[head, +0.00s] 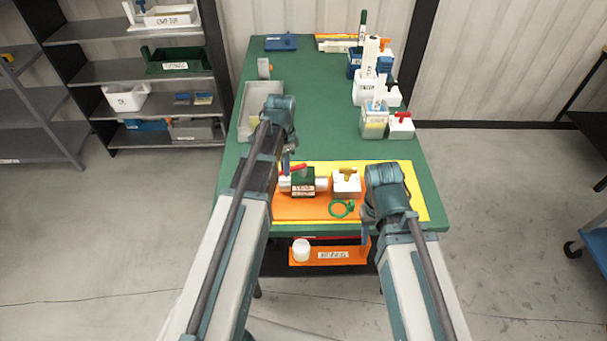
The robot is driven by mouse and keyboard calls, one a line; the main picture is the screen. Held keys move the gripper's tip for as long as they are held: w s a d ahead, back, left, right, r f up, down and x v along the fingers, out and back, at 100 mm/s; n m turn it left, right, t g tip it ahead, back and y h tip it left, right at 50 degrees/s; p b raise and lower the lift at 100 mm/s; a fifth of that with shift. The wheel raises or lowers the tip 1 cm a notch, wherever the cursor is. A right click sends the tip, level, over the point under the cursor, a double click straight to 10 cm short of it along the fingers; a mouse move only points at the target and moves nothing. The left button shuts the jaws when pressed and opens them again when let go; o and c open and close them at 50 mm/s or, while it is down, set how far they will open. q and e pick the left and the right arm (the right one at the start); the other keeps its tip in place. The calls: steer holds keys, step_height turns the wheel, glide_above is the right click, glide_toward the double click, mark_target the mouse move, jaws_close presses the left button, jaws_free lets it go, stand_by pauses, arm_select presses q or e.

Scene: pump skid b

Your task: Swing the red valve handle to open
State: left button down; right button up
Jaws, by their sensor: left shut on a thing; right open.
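The red valve handle (298,168) shows as a short red bar on top of a dark green valve body (303,180) with white pipe ends, on the orange sheet (300,211) at the table's near end. My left gripper (287,168) is at the left end of the handle and is shut on it; its arm hides part of the contact. My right gripper (366,222) is open and empty, low at the right of the sheet, apart from the valve.
A white block with a tan handle (346,181) stands right of the valve. A green ring (342,208) lies in front of it. A grey tray (263,91) is at the table's left; bins (374,122) line its right edge. The table's middle (320,120) is clear.

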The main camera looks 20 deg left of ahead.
arm_select(q)
steer(key=shift+w+a+m, duration=0.1)
steer(key=shift+w+m, duration=0.05)
steer(key=shift+m, duration=0.15)
steer(key=shift+w+a+m, duration=0.2)
steer(key=shift+w+m, duration=0.2)
steer(key=shift+m, duration=0.4)
steer(key=shift+w+a+m, duration=0.2)
steer(key=shift+w+m, duration=0.15)
steer(key=shift+m, duration=0.45)
steer(key=shift+w+m, duration=0.2)
steer(key=shift+m, duration=0.2)
steer(key=c, duration=0.8)
jaws_free()
steer(key=shift+r, duration=0.15)
step_height(320, 180, up, 14)
steer(key=p, duration=1.4)
steer(key=shift+f, duration=0.2)
